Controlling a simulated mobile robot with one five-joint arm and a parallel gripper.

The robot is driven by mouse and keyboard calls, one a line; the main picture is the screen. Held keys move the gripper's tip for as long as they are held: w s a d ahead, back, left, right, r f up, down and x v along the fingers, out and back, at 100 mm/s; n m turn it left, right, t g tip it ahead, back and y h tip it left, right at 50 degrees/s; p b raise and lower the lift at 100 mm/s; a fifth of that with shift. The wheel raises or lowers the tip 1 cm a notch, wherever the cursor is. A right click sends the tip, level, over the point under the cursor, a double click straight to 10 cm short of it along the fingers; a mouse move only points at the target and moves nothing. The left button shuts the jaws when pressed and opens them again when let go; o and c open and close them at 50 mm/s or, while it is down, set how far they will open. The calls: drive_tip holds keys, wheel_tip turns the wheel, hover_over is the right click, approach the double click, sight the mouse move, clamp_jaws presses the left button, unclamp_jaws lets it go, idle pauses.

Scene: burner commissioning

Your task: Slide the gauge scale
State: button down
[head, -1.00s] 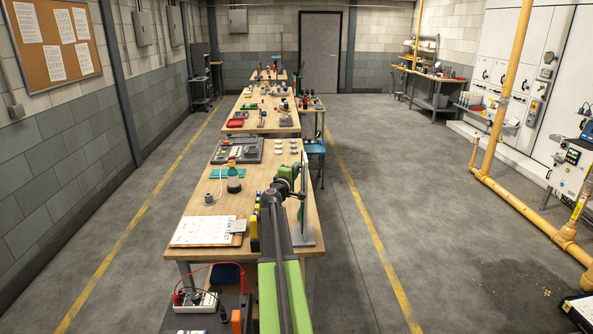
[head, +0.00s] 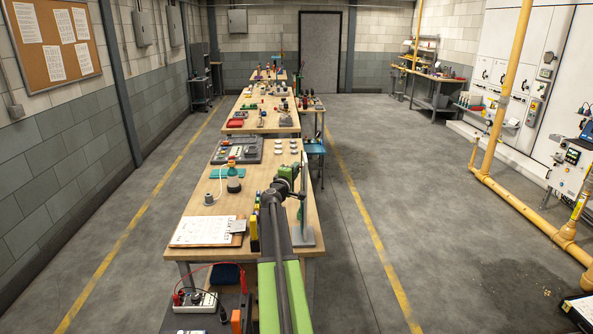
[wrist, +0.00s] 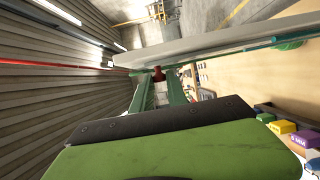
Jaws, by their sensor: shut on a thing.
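An upright thin grey gauge board (head: 303,218) stands at the right edge of the near table, seen almost edge-on in the head view. In the wrist view its long pale edge (wrist: 200,46) crosses above my gripper. My gripper (wrist: 158,80) has green fingers, shut on a small red piece (wrist: 158,74), apparently part of the gauge scale. In the head view my gripper (head: 291,178) is beside the upper part of the board, on its left. The scale's markings are not readable, and the contact is partly hidden.
The near table (head: 205,206) holds a clipboard (head: 203,231), a flask-like item (head: 233,184), a grey tray (head: 238,151) and several white pieces. Coloured boxes (wrist: 282,127) stand near my gripper. The floor right of the table (head: 360,250) is clear.

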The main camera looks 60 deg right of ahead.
drive_tip(key=shift+f+b, duration=0.6)
drive_tip(key=c, duration=1.3)
unclamp_jaws()
drive_tip(key=shift+a, duration=0.1)
